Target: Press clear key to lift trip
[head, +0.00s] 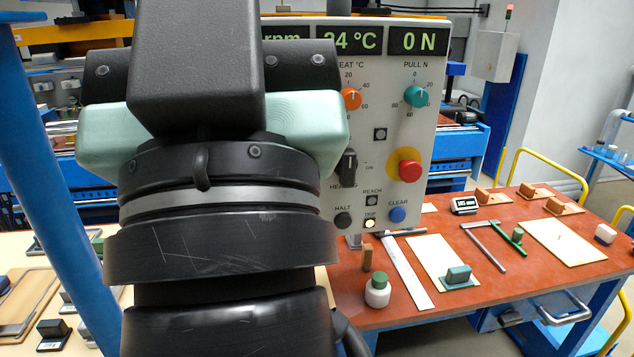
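The control panel (440,150) stands upright behind my arm, and my arm hides its left part. The blue clear key (397,214) sits at the panel's lower right, under the label CLEAR. To its left the small trip lamp (369,224) glows pale yellow under the label TRIP. The black halt key (342,220) is left of the lamp. My gripper (213,130) is seen from behind, in front of the panel and left of the clear key. Its fingertips are hidden by its own body, so its opening does not show.
A red emergency knob (409,171) on a yellow base is above the clear key. Orange (351,98) and teal (416,96) dials are higher up. The red-brown bench (475,318) holds a bottle (377,292), papers and tools below the panel. A blue post (47,150) stands at left.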

